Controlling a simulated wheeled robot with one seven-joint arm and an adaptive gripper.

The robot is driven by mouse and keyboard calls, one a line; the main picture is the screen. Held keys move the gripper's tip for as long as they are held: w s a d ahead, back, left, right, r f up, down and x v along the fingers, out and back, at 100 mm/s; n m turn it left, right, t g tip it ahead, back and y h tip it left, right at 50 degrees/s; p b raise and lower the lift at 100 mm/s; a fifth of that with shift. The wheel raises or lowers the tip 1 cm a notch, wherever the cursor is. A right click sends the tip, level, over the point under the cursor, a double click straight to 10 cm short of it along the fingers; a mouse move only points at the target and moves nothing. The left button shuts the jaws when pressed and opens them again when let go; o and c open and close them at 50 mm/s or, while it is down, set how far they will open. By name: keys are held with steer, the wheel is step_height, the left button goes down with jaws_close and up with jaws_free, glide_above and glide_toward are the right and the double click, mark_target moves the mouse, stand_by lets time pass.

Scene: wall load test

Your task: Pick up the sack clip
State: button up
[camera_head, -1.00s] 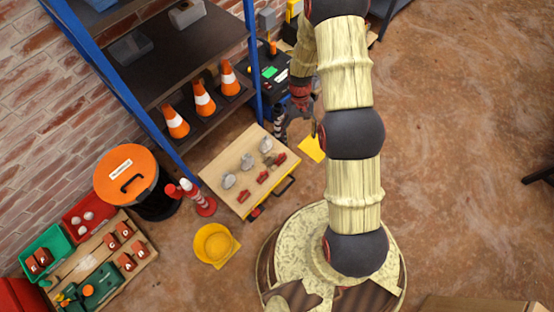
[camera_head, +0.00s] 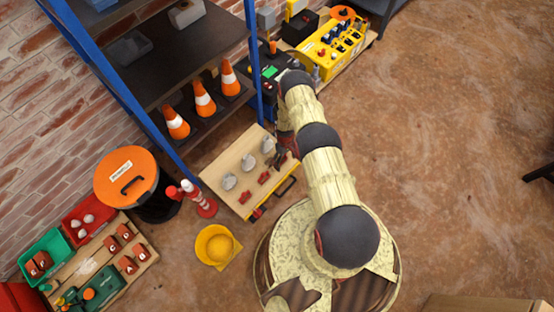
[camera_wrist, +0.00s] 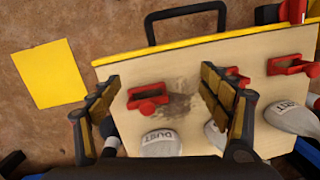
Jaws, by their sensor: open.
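Red sack clips lie on a pale wooden board (camera_head: 222,171); two show in the head view, one (camera_head: 246,198) and another (camera_head: 264,178). In the wrist view one red clip (camera_wrist: 148,97) lies between my fingers in the picture, apart from both. A second clip (camera_wrist: 237,77) is partly behind the right finger, and a third (camera_wrist: 293,66) lies further right. My gripper (camera_wrist: 159,83) is open and empty above the board. In the head view my arm hides part of the board's right side.
Grey sacks, one marked DUST (camera_wrist: 162,142), lie beside the clips. The board has a black handle (camera_wrist: 187,20) and yellow edge. A blue-posted shelf with orange cones (camera_head: 203,100) stands behind.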

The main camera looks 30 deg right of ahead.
steer(key=shift+n+t+h, duration=0.3)
steer(key=shift+n+t, duration=0.4)
steer(key=shift+t, duration=0.1)
steer(key=w, duration=0.3)
steer(key=w+d, duration=0.1)
steer(key=w, duration=0.1)
steer(key=shift+w+r, duration=0.3)
steer(key=shift+w+d+f, duration=0.1)
steer(key=shift+w+d, duration=0.05)
steer(key=shift+w, duration=0.05)
step_height(320, 180, down, 2)
steer(key=shift+s+f+b, duration=0.1)
steer(key=shift+f+b, duration=0.1)
steer(key=shift+b, duration=0.4)
steer(key=f, duration=0.1)
steer(key=f+b, duration=0.1)
steer(key=f, duration=0.1)
steer(key=f+b, duration=0.1)
steer(key=shift+s+f, duration=0.15)
steer(key=shift+s, duration=0.25)
steer(key=shift+f+b, duration=0.4)
steer(key=shift+w, duration=0.1)
steer(key=shift+c, duration=1.4)
steer(key=c, duration=0.7)
steer(key=shift+c, duration=0.4)
